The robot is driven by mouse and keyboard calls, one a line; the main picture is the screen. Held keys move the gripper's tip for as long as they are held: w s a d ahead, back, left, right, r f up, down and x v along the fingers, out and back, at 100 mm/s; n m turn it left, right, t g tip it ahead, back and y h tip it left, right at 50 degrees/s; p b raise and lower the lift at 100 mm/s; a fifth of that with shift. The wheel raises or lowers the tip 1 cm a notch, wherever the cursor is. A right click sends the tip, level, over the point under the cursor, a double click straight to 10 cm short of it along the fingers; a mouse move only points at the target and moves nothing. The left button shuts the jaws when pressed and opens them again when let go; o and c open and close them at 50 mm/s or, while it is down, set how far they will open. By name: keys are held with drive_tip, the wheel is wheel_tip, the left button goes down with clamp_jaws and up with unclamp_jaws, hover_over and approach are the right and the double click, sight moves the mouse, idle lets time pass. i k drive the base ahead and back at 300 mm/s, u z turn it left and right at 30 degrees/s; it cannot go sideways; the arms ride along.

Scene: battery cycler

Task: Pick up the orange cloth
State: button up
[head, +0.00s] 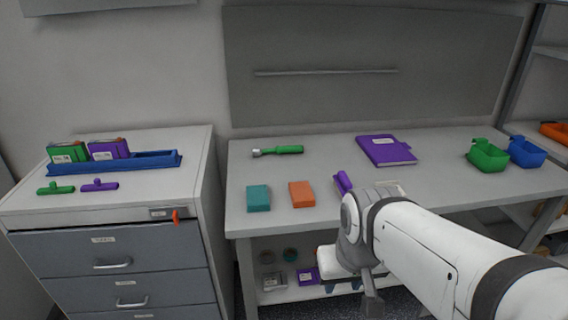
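The orange cloth (302,194) lies folded into a small block near the front edge of the light grey table (310,147). A teal cloth (258,198) of similar shape lies just to its left, with a gap between them. My white arm reaches in from the lower right. Its end, with my gripper (372,300), hangs low in front of the table edge, below and to the right of the orange cloth and apart from it. The fingers are mostly hidden by the arm's own links, so their opening does not show.
A purple object (343,183), partly hidden by my arm, lies right of the orange cloth. Behind are a green tool (278,151) and a purple notebook (385,150). Green (487,156) and blue (527,152) bins stand right. A drawer cabinet (120,262) is left.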

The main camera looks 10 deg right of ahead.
sight(301, 193)
drive_tip(key=i, duration=0.85)
drive_tip(key=u, duration=0.05)
